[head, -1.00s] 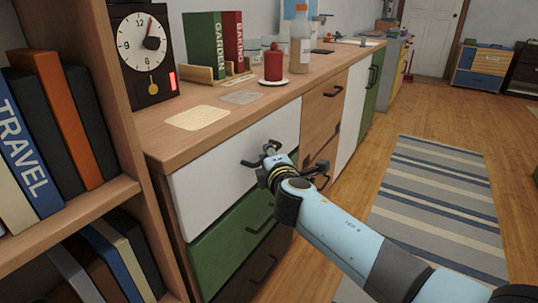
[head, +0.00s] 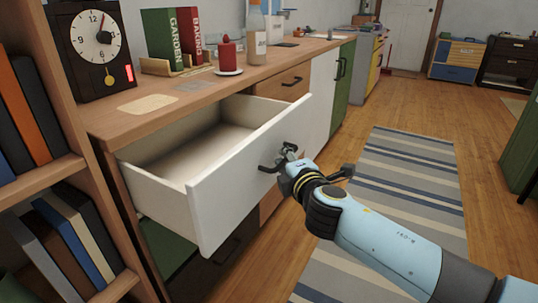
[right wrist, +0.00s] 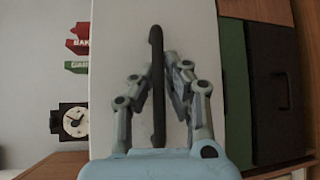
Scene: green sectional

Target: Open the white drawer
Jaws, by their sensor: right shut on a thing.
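The white drawer (head: 232,185) stands pulled far out of the wooden cabinet in the head view, and its inside looks empty. Its dark handle (right wrist: 157,85) runs up the middle of the white front in the right wrist view. My right gripper (head: 282,160) is at the front of the drawer, shut on the handle, with a finger on each side of it. The fingers also show in the right wrist view (right wrist: 158,80). My left gripper is not in view.
The cabinet top (head: 165,110) holds a black clock (head: 92,45), books (head: 172,40), a red candle (head: 228,55) and a bottle (head: 257,30). A bookshelf (head: 60,175) stands close at left. A striped rug (head: 405,180) lies on open floor at right.

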